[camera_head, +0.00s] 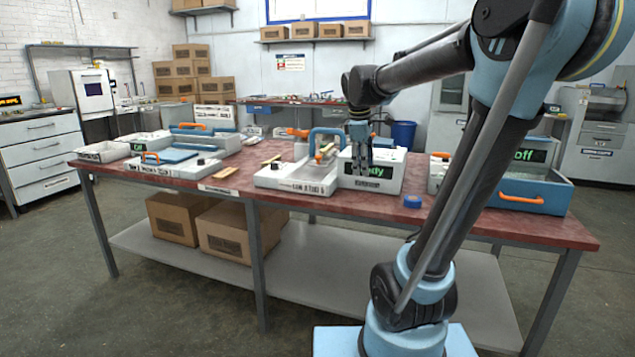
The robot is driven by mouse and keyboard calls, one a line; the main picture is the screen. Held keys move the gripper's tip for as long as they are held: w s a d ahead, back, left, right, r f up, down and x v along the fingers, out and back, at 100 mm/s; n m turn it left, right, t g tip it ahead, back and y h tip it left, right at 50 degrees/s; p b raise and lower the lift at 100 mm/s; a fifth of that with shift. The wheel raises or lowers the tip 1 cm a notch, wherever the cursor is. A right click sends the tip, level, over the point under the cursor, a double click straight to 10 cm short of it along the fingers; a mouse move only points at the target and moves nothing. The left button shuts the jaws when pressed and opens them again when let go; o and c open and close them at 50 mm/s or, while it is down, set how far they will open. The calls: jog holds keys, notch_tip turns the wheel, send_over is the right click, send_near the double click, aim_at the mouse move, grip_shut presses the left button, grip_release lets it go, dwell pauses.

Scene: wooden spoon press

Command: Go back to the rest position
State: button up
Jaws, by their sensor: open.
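My arm reaches from the right of the head view leftward over the red workbench (450,215), then bends down at its wrist. My gripper (362,166) points down in front of the white box with the green "Ready" display (390,180), just right of the blue press handle. It is small in the picture, and its fingers look open with nothing visible between them. I cannot tell whether it touches the box. The white press (295,180) has a blue arched handle (326,133) and an orange lever (297,132). A pale wooden piece lies by the press.
A blue machine (530,192) with an "Off" display stands at the bench's right end. Blue-topped machines (175,160) stand at the left. A blue tape roll (412,201) and a flat wooden piece (225,174) lie near the front edge. Boxes (235,235) fill part of the lower shelf.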

jog(key=s+d+f+m, duration=0.2)
jog(key=s+f+m, duration=0.4)
jog(key=s+f, duration=0.4)
jog(key=s+d+f+m+y, duration=0.1)
jog(key=s+d+f+m, duration=0.1)
jog(key=s+f+m, duration=0.5)
jog(key=s+f, duration=0.3)
jog(key=s, duration=0.3)
jog(key=shift+s+d+y, duration=0.3)
jog(key=shift+d, duration=0.05)
jog(key=shift+w+f, duration=0.15)
jog(key=shift+w, duration=0.25)
